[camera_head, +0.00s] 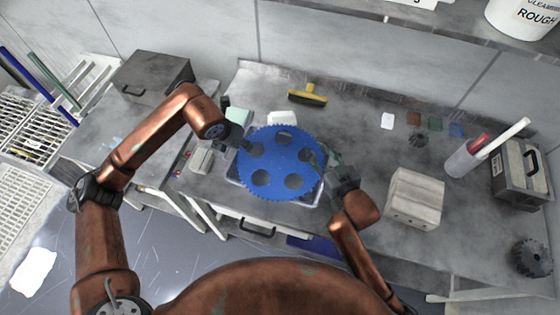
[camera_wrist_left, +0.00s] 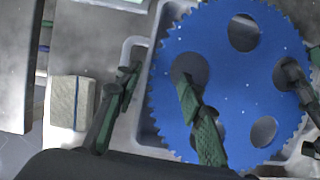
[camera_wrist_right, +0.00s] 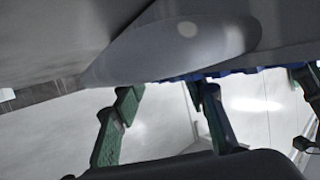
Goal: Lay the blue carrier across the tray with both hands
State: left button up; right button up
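The blue toothed carrier (camera_head: 282,186) with several round holes lies flat over the pale tray (camera_head: 233,182), whose rim shows at its left and bottom. I cannot tell whether it touches the tray. My left gripper (camera_head: 242,145) is at the carrier's upper left edge. In the left wrist view its fingers (camera_wrist_left: 158,80) are apart, one outside the toothed edge of the carrier (camera_wrist_left: 225,80), the other at a hole. My right gripper (camera_head: 322,164) is at the carrier's right edge. In the right wrist view its fingers (camera_wrist_right: 163,92) are apart, with the carrier's blue edge (camera_wrist_right: 245,71) near one fingertip.
A pale block (camera_head: 414,198) stands right of my right gripper. A yellow-handled brush (camera_head: 308,95) lies behind the carrier. A cylinder with sticks (camera_head: 463,160), a metal box (camera_head: 517,176) and a dark gear (camera_head: 531,257) are farther right. The bench between carrier and block is narrow.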

jog(key=shift+v, duration=4.05)
pick_arm(q)
jog(key=v, duration=0.6)
jog(key=shift+r, duration=0.15)
